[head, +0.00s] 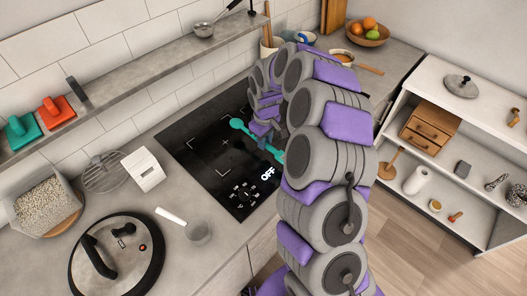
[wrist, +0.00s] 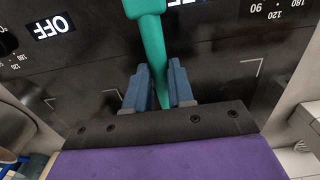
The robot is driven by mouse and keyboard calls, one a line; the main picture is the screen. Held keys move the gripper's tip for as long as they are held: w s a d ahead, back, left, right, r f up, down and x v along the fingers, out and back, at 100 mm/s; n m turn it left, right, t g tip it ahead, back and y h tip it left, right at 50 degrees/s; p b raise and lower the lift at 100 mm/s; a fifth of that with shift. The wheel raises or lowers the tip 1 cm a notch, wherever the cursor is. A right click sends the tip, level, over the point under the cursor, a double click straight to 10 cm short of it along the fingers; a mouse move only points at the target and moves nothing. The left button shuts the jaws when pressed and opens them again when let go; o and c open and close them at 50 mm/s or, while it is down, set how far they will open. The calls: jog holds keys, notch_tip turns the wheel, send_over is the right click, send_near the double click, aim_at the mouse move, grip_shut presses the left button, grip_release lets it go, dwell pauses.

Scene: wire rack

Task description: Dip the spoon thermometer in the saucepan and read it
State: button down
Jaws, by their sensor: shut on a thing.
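The teal spoon thermometer (head: 240,125) is held above the black hob, its round end toward the back left. In the wrist view its teal handle (wrist: 154,45) runs between the two blue-grey fingers of my gripper (wrist: 160,85), which is shut on it. In the head view my arm partly hides the gripper and handle. No reading shows on it. A small metal pan with a dark handle (head: 204,29) sits on the wall shelf, apart from the spoon; I cannot tell whether it is the saucepan. No pan shows on the visible hob.
The hob (head: 185,141) shows OFF. A large lidded pan (head: 146,276), a small cup with a white handle (head: 198,233), a white block-shaped device (head: 143,171) and a wire skimmer (head: 101,177) stand left of it. A fruit bowl (head: 367,39) is at the back.

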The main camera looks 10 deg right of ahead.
jog(key=shift+r+p, duration=0.85)
jog(key=shift+r, duration=1.5)
jog(key=shift+f, duration=0.1)
